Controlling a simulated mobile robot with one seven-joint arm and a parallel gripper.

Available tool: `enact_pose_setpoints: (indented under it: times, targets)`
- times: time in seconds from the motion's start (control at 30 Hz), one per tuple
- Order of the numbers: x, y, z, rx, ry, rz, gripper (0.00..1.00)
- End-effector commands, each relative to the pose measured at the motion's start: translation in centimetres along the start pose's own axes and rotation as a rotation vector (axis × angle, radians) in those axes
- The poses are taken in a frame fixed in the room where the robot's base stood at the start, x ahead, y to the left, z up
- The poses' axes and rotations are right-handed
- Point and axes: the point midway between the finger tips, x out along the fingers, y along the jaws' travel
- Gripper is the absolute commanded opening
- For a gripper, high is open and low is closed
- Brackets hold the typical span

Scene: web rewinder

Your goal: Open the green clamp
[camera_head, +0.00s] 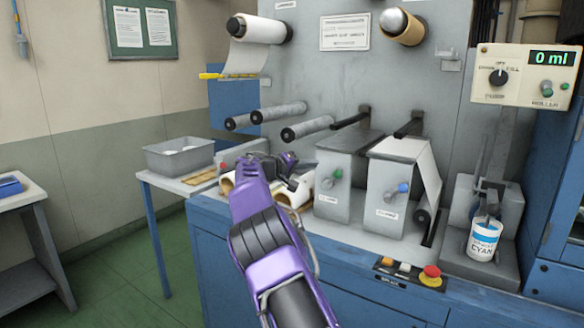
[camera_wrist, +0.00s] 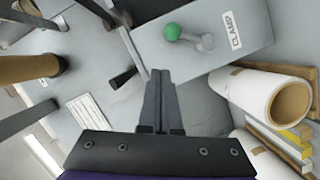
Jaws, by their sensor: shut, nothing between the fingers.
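The green clamp lever has a round green knob (camera_head: 338,173) on a short metal arm at the front of the left grey clamp box (camera_head: 334,211). In the wrist view the green knob (camera_wrist: 172,31) lies above and slightly right of the fingertips, beside the CLAMP label (camera_wrist: 235,30). My gripper (camera_wrist: 161,73) is shut and empty, with its two dark fingers together. It is apart from the knob in the wrist view. In the head view my purple arm reaches up from the bottom, and the gripper end is left of the clamp box.
A second clamp box with a blue knob (camera_head: 403,187) stands just right. White rolls (camera_wrist: 274,97) lie on the bench near my gripper. A red emergency button (camera_head: 431,272), a cyan ink can (camera_head: 484,239) and a grey bin (camera_head: 180,158) are also around.

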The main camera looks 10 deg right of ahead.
Motion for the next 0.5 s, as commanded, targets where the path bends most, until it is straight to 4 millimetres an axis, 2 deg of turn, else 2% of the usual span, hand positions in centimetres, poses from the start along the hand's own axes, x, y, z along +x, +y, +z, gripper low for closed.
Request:
enact_pose_setpoints:
  times: [0.03, 0.2, 0.3, 0.5]
  targets:
    - [-1.3, 0.1, -0.1, 0.000, 0.002, -0.002, 0.00]
    - [-4.5, 0.3, -0.1, 0.000, 0.003, -0.001, 0.00]
    - [-5.7, 0.3, -0.1, 0.000, 0.002, -0.001, 0.00]
    - [-6.8, 0.4, 0.0, 0.001, 0.000, 0.000, 0.00]
